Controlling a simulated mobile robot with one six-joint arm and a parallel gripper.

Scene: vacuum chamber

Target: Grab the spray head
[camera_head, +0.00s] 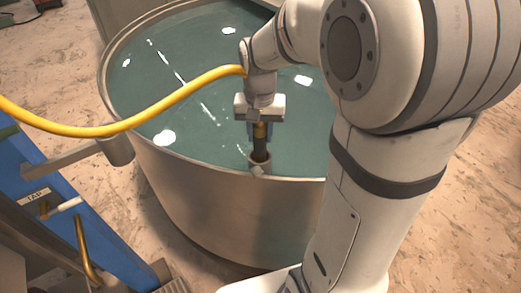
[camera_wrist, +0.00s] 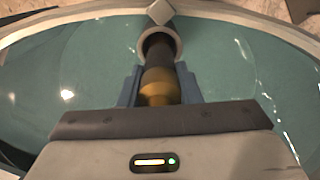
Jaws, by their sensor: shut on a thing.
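The spray head is a dark cylinder with a brass collar. It shows in the head view (camera_head: 260,145) at the near rim of the round tank, and in the wrist view (camera_wrist: 158,62) at the top middle. Its dark end sits in a ring-shaped holder (camera_head: 259,166) on the tank rim; the ring also shows in the wrist view (camera_wrist: 174,36). My gripper (camera_head: 260,131) is above the holder with its blue fingers shut on the spray head's brass part. The fingers show on both sides of the brass in the wrist view (camera_wrist: 160,88).
A large round metal tank (camera_head: 200,190) holds greenish water. A yellow hose (camera_head: 160,109) crosses from the left edge to my wrist. The speckled floor is open at right.

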